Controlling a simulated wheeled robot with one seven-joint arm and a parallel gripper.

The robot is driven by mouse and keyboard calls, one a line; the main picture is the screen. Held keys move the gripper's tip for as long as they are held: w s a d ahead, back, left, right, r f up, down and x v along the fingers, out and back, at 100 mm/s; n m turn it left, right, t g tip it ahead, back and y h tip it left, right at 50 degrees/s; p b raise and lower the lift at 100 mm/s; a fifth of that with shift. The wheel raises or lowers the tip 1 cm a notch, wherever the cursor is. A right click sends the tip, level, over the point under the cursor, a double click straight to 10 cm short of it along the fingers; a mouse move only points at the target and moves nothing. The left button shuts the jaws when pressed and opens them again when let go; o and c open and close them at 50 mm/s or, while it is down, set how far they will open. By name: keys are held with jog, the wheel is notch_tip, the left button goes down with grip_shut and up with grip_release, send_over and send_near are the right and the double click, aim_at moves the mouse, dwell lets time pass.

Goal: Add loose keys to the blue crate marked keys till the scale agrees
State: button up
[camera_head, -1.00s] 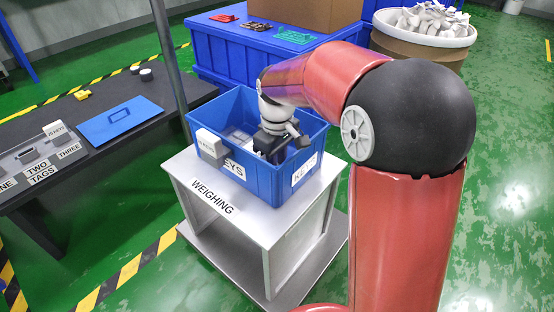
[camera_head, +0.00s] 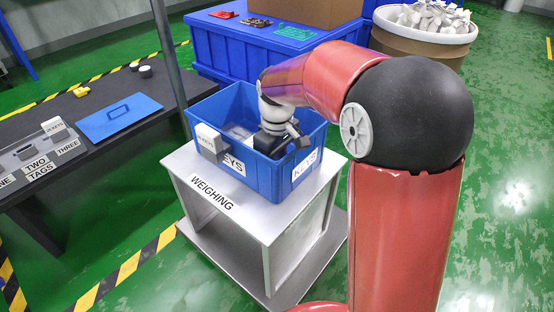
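The blue crate (camera_head: 265,180) marked KEYS stands on the white table marked WEIGHING (camera_head: 225,208). A small white tag or box (camera_head: 208,137) sits at the crate's left front rim on a grey holder. My gripper (camera_head: 275,148) reaches down inside the crate, near its right side. Something pale (camera_head: 238,132) lies on the crate floor. I see no scale reading.
A dark bench (camera_head: 75,165) at left bears a blue lid (camera_head: 120,117), a grey tag rack (camera_head: 40,150) and a yellow item (camera_head: 81,91). A grey post (camera_head: 167,55) rises behind the crate. A large blue container (camera_head: 245,50) stands at the back.

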jog(key=shift+f, duration=0.5)
dwell(0.3)
jog(key=o, duration=1)
jog(key=shift+o, duration=0.2)
